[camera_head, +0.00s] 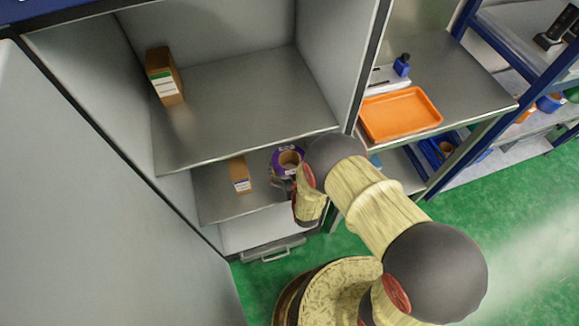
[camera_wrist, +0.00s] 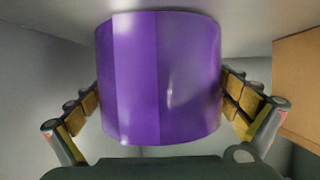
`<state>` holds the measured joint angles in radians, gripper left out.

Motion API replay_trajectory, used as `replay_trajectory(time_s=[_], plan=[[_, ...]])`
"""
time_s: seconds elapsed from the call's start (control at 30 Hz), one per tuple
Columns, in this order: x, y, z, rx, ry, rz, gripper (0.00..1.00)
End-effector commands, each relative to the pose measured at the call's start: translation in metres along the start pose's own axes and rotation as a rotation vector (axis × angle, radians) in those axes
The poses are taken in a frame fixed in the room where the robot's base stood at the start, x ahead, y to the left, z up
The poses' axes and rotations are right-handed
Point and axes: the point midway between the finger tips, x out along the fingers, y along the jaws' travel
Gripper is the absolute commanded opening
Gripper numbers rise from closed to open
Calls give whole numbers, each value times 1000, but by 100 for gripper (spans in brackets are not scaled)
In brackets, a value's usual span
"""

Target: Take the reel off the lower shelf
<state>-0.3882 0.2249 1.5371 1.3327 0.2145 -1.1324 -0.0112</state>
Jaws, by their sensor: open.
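The purple reel (camera_head: 277,158) with a brown cardboard core stands on the lower shelf (camera_head: 213,192) of the grey cabinet, near its right side. In the wrist view the reel (camera_wrist: 160,75) fills the middle as a shiny purple cylinder. My gripper (camera_wrist: 162,98) is open, with one finger on the left and one on the right of the reel. Whether the pads touch it cannot be told. In the head view my gripper (camera_head: 284,183) is at the reel's near side, partly hidden by my wrist.
A brown box (camera_head: 239,175) stands left of the reel on the lower shelf; it also shows in the wrist view (camera_wrist: 298,85). The upper shelf (camera_head: 250,115) overhangs, with another box (camera_head: 164,76) on it. An orange tray (camera_head: 400,112) lies on the bench at right.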

Motion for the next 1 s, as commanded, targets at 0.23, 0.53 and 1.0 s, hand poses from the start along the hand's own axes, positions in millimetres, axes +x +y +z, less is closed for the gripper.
replay_trajectory(time_s=[0.23,0.53,1.0], plan=[[0,0,0,0,0,0,93],[0,0,0,0,0,0,76],[0,0,0,0,0,0,49]])
